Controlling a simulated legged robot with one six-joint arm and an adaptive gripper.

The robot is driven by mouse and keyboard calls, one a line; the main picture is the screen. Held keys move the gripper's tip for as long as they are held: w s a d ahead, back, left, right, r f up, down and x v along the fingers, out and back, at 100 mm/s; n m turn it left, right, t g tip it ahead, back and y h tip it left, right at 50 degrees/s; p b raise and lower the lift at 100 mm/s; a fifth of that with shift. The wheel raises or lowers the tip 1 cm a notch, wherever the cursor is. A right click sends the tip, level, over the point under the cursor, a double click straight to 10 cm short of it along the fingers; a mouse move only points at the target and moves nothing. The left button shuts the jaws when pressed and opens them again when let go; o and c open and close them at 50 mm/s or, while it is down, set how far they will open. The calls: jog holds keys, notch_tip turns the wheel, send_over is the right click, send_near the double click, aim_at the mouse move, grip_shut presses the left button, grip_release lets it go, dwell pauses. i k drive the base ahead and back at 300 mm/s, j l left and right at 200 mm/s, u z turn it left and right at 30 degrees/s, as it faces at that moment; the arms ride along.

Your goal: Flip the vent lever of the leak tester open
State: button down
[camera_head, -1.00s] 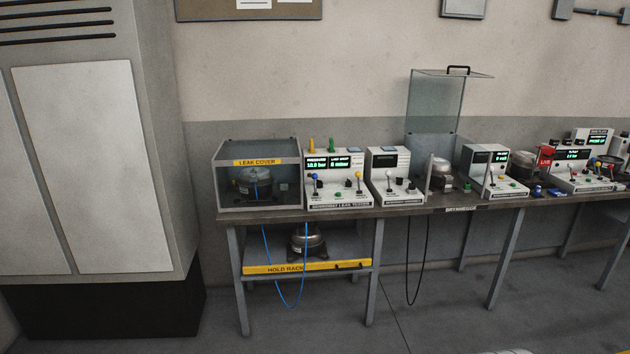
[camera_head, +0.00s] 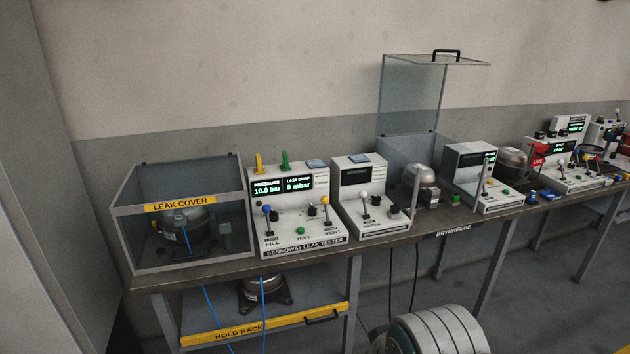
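The leak tester (camera_head: 290,215) is a white console on the bench. Its display reads 10.0 bar pressure and a last drop of 8 mbar. The vent lever (camera_head: 326,211) has a yellow knob and stands roughly upright at the right of the panel, above the label VENT. The fill lever (camera_head: 268,220) has a blue knob and stands at the left. A green test button (camera_head: 301,230) sits between them. My gripper's fingers are not in view.
A glass leak cover (camera_head: 180,206) encloses a compressor left of the tester. Another white console (camera_head: 371,200) stands close on the right. The hold rack (camera_head: 290,322) is below; floor shows at right.

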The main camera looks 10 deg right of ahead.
aim_at(325, 200)
jog(key=i, duration=1.8)
